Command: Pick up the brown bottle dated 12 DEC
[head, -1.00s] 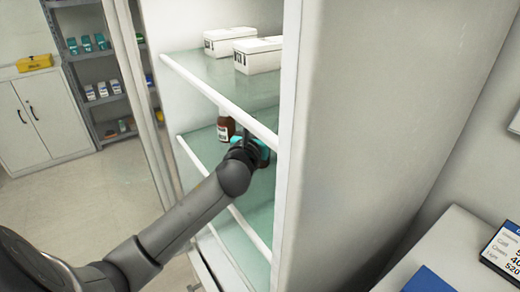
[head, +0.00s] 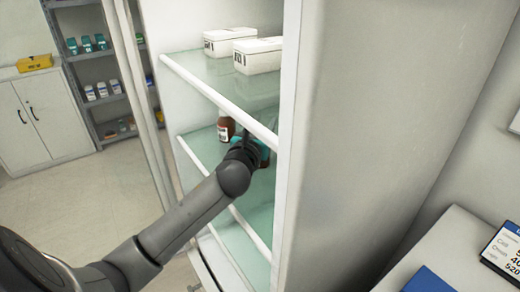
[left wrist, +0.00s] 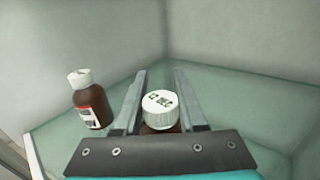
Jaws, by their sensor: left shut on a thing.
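My left gripper (head: 256,148) reaches onto the cabinet's middle shelf. In the left wrist view its two fingers (left wrist: 160,102) stand on either side of a brown bottle with a white cap (left wrist: 159,108), shut on it. The cap has dark print that looks like "12" and letters, probably DEC. My right gripper is out of view.
The upper shelf's white front edge (head: 215,100) runs just above my gripper, with two white boxes (head: 228,41) (head: 258,55) on that shelf. The cabinet's side wall (head: 370,120) is close on the right. The lower shelf (head: 245,235) looks empty.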

